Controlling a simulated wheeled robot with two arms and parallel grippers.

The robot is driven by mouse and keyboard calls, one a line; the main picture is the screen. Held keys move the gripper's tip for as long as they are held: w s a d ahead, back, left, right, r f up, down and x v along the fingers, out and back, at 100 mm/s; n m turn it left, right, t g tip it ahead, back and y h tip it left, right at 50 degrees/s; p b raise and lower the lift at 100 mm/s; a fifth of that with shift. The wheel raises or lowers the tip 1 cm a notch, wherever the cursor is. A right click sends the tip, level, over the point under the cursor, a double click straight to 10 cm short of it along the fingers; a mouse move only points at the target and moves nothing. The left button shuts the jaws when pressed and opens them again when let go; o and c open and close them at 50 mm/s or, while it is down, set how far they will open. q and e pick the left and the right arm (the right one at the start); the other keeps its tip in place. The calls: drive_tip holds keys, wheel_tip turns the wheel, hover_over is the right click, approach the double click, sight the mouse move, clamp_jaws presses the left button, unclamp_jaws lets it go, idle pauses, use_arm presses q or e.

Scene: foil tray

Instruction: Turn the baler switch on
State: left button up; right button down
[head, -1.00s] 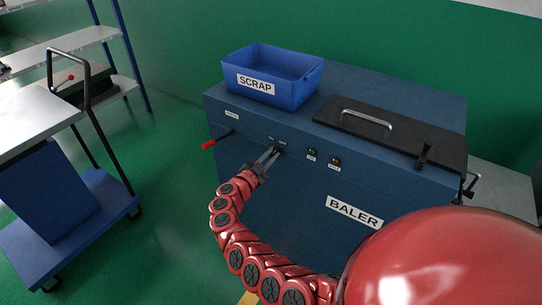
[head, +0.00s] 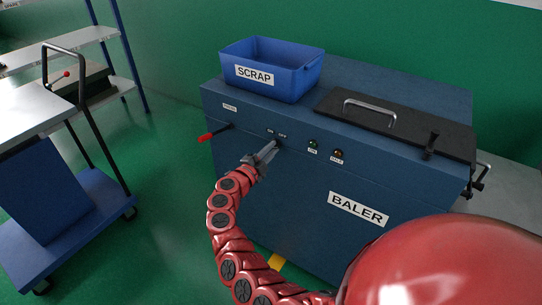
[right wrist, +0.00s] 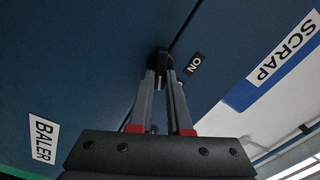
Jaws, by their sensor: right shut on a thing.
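The baler (head: 290,205) is a dark blue machine with a white BALER label on its front. Its small dark switch (right wrist: 160,60) is on the front panel, beside an ON label (right wrist: 193,64) in the right wrist view. My right gripper (head: 274,147) reaches up to the switch below the ON and OFF labels (head: 276,133). In the right wrist view my right gripper (right wrist: 160,74) has its two grey fingers closed on the switch. The fingertips partly hide the switch, so its exact setting cannot be told. My left gripper is not in view.
A blue SCRAP bin (head: 303,83) and a black lid (head: 390,122) with a handle are on top of the baler. A red-tipped lever (head: 207,137) sticks out left of the switch. Green (head: 313,144) and amber (head: 338,153) buttons or lamps are right. A cart (head: 75,205) stands left.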

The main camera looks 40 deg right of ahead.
drive_tip(key=shift+f+m+b, duration=0.15)
drive_tip(key=shift+m+b, duration=0.95)
drive_tip(key=shift+m, duration=0.2)
drive_tip(key=shift+f+m+b, duration=0.1)
drive_tip(key=shift+m+b, duration=1)
drive_tip(key=shift+m, duration=0.2)
drive_tip(key=c, duration=0.9)
unclamp_jaws()
drive_tip(key=shift+o, duration=0.2)
drive_tip(key=shift+a, duration=0.15)
drive_tip(key=v, duration=1.7)
drive_tip(key=shift+p, duration=0.35)
drive_tip(key=shift+s, duration=0.1)
